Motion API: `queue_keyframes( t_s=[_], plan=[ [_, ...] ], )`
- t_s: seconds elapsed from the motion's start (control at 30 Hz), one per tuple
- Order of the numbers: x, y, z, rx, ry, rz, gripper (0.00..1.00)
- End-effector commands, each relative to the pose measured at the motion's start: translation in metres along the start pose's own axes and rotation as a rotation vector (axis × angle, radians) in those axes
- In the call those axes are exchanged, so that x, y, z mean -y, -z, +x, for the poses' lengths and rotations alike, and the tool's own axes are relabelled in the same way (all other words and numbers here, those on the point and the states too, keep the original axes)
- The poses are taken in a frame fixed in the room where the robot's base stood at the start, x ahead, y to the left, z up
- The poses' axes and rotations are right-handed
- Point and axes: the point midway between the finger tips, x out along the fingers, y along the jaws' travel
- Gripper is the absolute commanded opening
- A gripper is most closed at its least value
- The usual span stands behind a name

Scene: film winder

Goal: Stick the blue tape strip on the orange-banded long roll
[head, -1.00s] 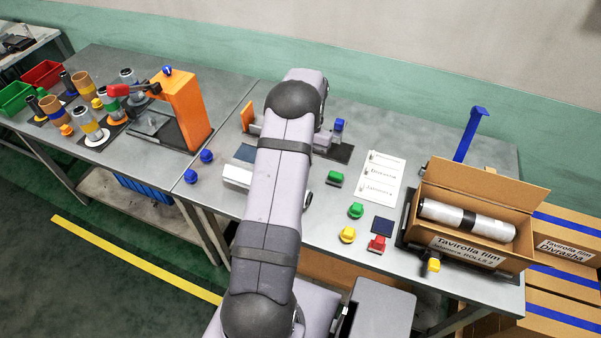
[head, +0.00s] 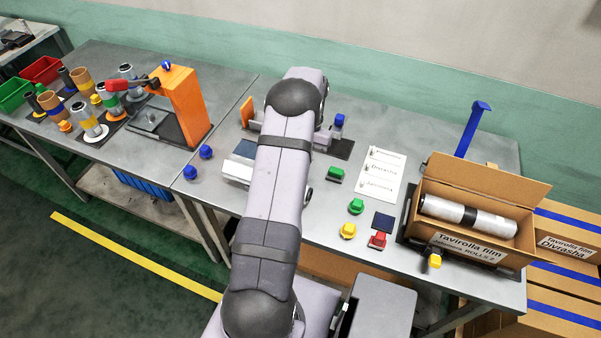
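My arm covers the middle of the near table, and my gripper is hidden behind it. Several upright rolls stand on the left table. One silver roll (head: 80,108) has a yellowish band, and another silver roll (head: 127,73) stands near the orange post. Bands are too small to tell which one is the orange-banded long roll. No blue tape strip can be told apart for sure. A tall blue stand (head: 468,133) rises at the back right, and a small blue-topped piece (head: 339,120) stands just right of my arm.
An open carton (head: 520,190) at right holds silver rolls with a dark middle. Coloured knobs, a white sheet (head: 381,172) and a dark pad (head: 383,221) lie right of my arm.

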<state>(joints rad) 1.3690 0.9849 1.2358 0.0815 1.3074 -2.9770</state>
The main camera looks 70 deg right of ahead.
Motion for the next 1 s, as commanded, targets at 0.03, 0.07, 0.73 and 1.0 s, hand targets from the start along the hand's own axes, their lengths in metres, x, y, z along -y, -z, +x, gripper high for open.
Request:
queue_keyframes(
  t_s=[0.03,0.07,0.73,1.0],
  plan=[
    [0.0001,0.0001,0.0001,0.0,0.0,0.0,0.0],
    [0.0001,0.0001,0.0002,0.0,0.0,0.0,0.0],
    [0.0001,-0.0016,0.0042,0.0,0.0,0.0,0.0],
    [0.0001,-0.0028,0.0068,0.0,0.0,0.0,0.0]
  ],
)
